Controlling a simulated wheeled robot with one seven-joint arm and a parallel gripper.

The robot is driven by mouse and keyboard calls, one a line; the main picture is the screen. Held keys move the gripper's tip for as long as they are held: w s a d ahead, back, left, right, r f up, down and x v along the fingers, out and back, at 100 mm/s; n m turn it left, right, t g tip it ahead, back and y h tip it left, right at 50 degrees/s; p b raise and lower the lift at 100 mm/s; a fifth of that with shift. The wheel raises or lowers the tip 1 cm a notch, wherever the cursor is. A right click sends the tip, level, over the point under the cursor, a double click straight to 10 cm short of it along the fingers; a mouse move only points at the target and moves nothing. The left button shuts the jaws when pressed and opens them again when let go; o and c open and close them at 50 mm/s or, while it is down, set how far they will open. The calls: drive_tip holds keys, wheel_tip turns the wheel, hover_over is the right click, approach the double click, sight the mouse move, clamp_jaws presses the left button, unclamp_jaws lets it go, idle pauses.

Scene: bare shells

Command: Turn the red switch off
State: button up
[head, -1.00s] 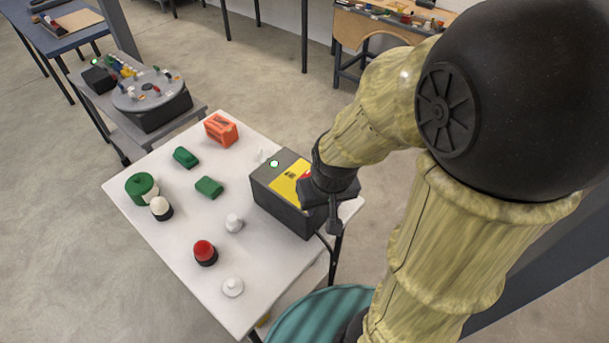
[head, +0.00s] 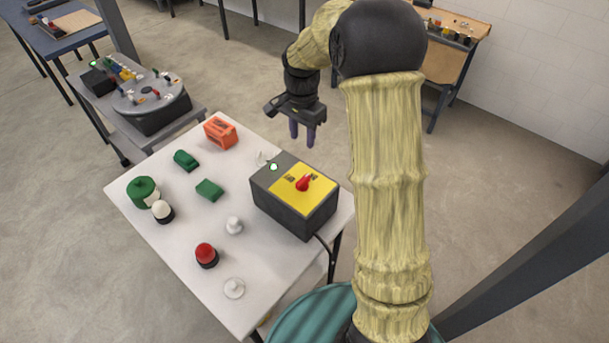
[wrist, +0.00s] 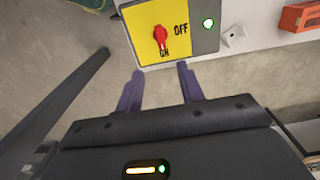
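The red switch (head: 303,184) is a knob on the yellow plate of a dark grey box (head: 290,212) at the table's right side. In the wrist view the red switch (wrist: 160,37) has its narrow end toward the word ON, with OFF printed beside it. A green lamp (wrist: 208,24) glows on the box; it also shows in the head view (head: 273,167). My gripper (head: 302,144) is beyond the box, apart from the switch. In the wrist view its two fingers (wrist: 160,69) are spread, with nothing between them.
The white table (head: 180,237) also holds an orange block (head: 221,132), green pieces (head: 209,189), a red-topped button (head: 206,255) and white knobs (head: 234,225). A grey stand with a round disc (head: 150,92) is at the left. Open floor lies beyond the box.

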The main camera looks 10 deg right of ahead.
sight(303, 179)
idle(0.3)
drive_tip(key=f+p, duration=0.1)
drive_tip(key=f, duration=0.4)
drive_tip(key=f+p, duration=0.1)
drive_tip(key=f, duration=0.5)
drive_tip(key=f+p, duration=0.2)
drive_tip(key=f, duration=0.3)
drive_tip(key=shift+a+f, duration=0.25)
drive_tip(key=shift+f, duration=0.05)
drive_tip(key=shift+d+f, duration=0.2)
drive_tip(key=shift+f, duration=0.2)
clamp_jaws()
